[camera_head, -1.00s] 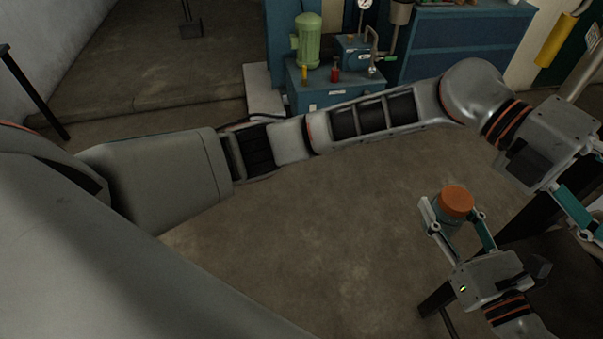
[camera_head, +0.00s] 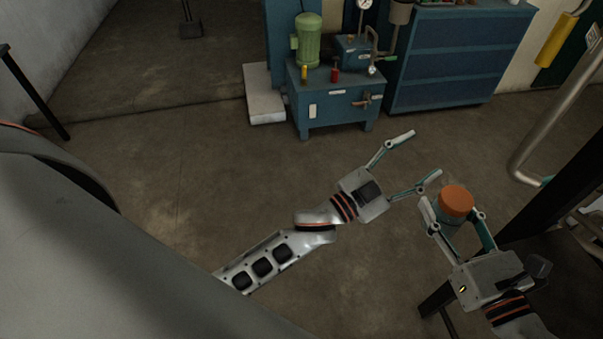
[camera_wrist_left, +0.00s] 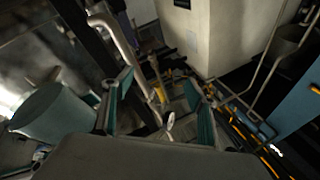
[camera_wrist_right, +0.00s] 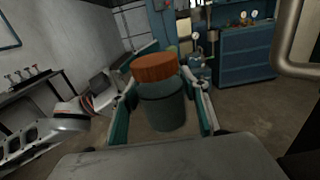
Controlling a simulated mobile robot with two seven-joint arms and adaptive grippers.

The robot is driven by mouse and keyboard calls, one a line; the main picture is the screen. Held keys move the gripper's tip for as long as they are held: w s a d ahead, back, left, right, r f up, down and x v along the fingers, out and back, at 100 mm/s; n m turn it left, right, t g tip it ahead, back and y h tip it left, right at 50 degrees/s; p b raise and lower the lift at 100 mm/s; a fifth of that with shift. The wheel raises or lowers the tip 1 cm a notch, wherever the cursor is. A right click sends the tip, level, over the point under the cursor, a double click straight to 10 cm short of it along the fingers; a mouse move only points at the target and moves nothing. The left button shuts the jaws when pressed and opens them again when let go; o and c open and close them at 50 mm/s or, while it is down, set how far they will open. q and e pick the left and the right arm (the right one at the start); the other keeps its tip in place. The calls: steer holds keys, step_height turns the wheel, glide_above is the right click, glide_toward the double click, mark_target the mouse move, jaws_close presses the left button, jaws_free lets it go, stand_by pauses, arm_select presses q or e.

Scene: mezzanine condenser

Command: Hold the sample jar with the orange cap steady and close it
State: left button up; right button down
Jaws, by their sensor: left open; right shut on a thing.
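The sample jar (camera_head: 449,222) has a teal-grey body and an orange cap (camera_head: 457,200) on top. My right gripper (camera_head: 453,213) is shut around the jar body, one finger on each side, and holds it up off the floor. The right wrist view shows the jar (camera_wrist_right: 165,110) upright between the fingers with the cap (camera_wrist_right: 156,68) on it; whether the cap is tight I cannot tell. My left gripper (camera_head: 421,158) is open and empty, up and left of the jar in the head view, apart from the cap. A teal-grey cylinder (camera_wrist_left: 52,112) at the left of the left wrist view looks like the jar body.
A blue pump unit (camera_head: 335,103) with a green motor (camera_head: 308,40) stands at the back, beside a blue drawer cabinet (camera_head: 455,58). A grey pipe (camera_head: 545,125) and a dark post stand at the right. The floor between is open.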

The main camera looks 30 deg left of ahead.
arm_select(q)
steer(key=s+a+f+n+g+y, duration=0.1)
steer(key=s+a+f+n+y, duration=0.25)
steer(key=a+f, duration=0.45)
steer(key=s+a+f+n+g+y, duration=0.2)
steer(key=s+a+f+y, duration=0.2)
steer(key=f, duration=0.8)
steer(key=s+a+f+n+g+y, duration=0.2)
steer(key=s+a+f+g, duration=0.2)
steer(key=s+a+f, duration=0.4)
steer(key=s+f, duration=0.5)
steer(key=s, duration=0.2)
steer(key=shift+a+f+n+g, duration=0.2)
steer(key=shift+n+g, duration=0.1)
steer(key=shift+n, duration=0.05)
steer(key=shift+w+d, duration=0.1)
